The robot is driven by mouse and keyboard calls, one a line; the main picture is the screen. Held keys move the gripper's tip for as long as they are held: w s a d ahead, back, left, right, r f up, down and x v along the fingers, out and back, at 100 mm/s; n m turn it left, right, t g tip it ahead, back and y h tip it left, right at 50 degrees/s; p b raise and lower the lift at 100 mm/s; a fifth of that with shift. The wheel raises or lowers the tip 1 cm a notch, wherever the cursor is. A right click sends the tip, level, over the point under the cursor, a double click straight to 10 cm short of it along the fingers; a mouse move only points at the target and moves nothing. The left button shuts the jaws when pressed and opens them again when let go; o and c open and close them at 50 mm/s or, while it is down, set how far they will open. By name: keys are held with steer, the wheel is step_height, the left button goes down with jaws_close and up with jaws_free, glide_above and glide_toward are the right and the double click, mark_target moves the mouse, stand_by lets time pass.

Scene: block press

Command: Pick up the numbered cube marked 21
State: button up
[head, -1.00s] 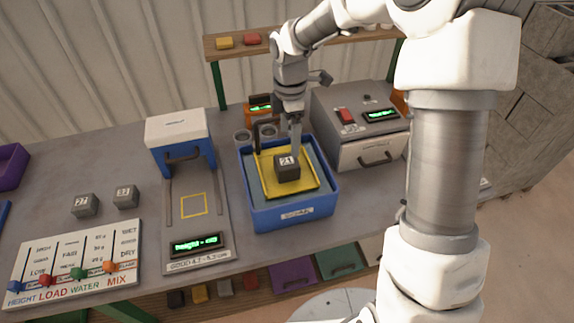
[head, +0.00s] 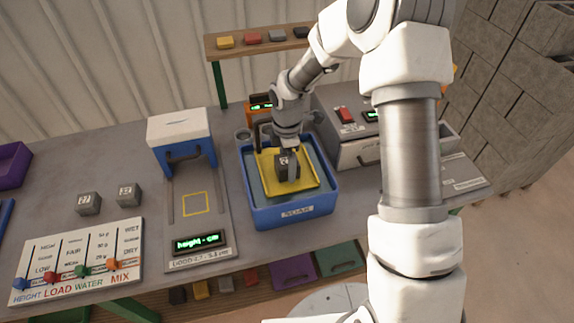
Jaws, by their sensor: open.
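The dark grey cube marked 21 (head: 283,169) sits on a yellow tray (head: 267,184) inside the blue soak bin (head: 294,214). Its label is partly covered by a gripper finger. My gripper (head: 277,160) is open and low over the bin, with one finger in front of or against the cube. I cannot tell whether the cube lies between the fingers.
Two other grey cubes, one marked 27 (head: 89,204) and another (head: 129,194), stand on the bench at left. A slider panel (head: 78,260) lies in front of them. A blue and white press (head: 181,140) stands left of the bin, a grey machine (head: 350,150) right.

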jaws_close()
stand_by(0.4)
steer(key=shift+r, duration=0.2)
